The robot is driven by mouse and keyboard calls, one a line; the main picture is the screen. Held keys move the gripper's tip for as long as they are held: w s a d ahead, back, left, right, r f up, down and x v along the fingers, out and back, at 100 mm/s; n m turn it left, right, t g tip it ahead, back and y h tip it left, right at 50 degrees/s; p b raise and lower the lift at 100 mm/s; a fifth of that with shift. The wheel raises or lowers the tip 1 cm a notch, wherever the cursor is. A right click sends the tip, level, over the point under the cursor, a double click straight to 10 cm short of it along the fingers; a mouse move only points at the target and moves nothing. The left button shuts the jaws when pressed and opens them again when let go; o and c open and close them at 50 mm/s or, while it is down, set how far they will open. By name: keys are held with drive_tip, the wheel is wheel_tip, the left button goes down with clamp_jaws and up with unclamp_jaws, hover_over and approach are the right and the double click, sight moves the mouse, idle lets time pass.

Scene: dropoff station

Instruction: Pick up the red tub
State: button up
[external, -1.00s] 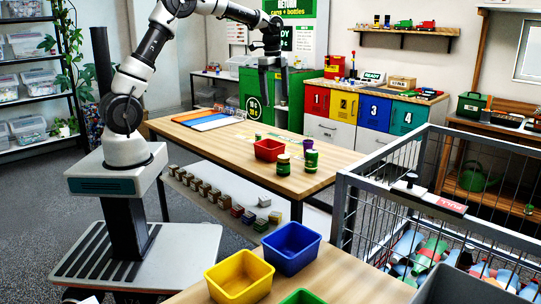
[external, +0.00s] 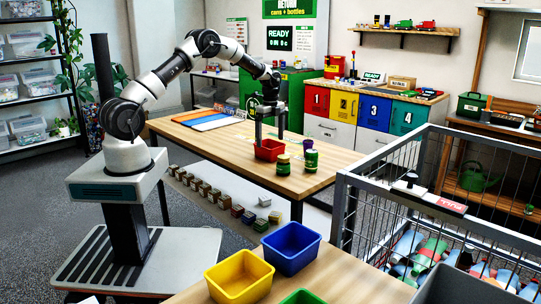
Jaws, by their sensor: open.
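The red tub (external: 268,153) stands upright on the wooden table, near its right part. My gripper (external: 269,139) points straight down over the tub and is open. One finger comes down at the tub's left side and the other at its right rear. I cannot tell whether either finger touches the tub or how far they reach past its rim.
Two green-and-yellow cans (external: 283,165) (external: 311,160) stand close at the tub's right, with a purple cup (external: 308,144) behind. Coloured flat panels (external: 212,121) lie at the table's far left. A wire cage (external: 430,190) stands at the right.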

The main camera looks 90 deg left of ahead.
drive_tip(key=shift+s+d+f, duration=0.1)
drive_tip(key=shift+d+f, duration=0.05)
drive_tip(key=shift+f, duration=1.35)
drive_tip(key=shift+s+d+f, duration=0.1)
drive_tip(key=shift+f, duration=1.35)
drive_tip(key=c, duration=1.1)
